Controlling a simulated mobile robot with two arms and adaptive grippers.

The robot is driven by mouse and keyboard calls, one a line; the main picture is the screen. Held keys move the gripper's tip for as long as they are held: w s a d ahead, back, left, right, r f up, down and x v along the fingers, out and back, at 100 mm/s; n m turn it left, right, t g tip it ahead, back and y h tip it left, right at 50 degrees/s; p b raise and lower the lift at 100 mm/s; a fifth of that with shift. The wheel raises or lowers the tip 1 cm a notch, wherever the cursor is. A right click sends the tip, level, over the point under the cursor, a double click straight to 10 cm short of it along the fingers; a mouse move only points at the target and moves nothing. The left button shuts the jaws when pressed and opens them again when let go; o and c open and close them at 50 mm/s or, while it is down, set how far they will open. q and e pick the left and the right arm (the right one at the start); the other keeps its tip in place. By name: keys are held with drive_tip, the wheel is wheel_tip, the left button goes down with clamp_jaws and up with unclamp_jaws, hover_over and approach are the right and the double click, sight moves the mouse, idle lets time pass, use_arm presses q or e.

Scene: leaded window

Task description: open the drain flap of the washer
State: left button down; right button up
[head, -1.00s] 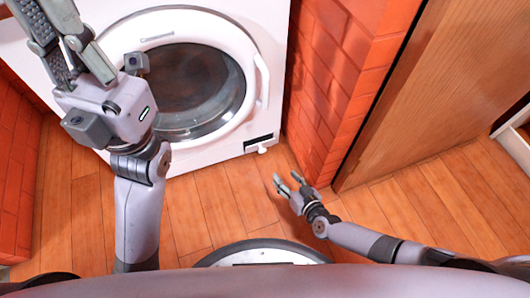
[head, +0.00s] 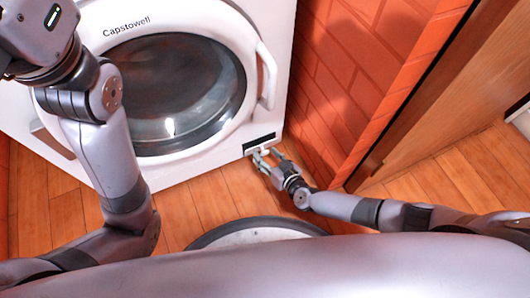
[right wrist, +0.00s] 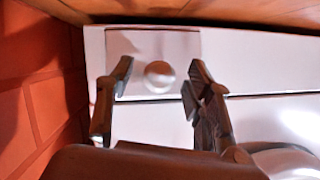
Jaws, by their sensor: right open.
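The white washer (head: 200,170) stands against the wall with its round door shut. Its drain flap, a small rectangular panel low at the right front corner, shows in the right wrist view (right wrist: 180,47). A round pale knob (right wrist: 160,76) sticks out from the flap. In the head view a dark strip shows there, and I cannot tell how far the flap stands from the front. My right gripper (right wrist: 157,74) is open, its fingers on either side of the knob, with gaps on both sides. My left arm comes in at the left; its gripper is out of the picture.
A red brick wall (head: 345,75) stands close to the right of the flap, with a wooden panel (head: 425,110) beyond it. The plank floor (head: 205,198) is clear in front of the washer. The washer door's handle (head: 267,75) juts out above the flap.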

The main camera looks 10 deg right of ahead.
drive_tip(key=shift+c, duration=0.2)
clamp_jaws()
idle(0.5)
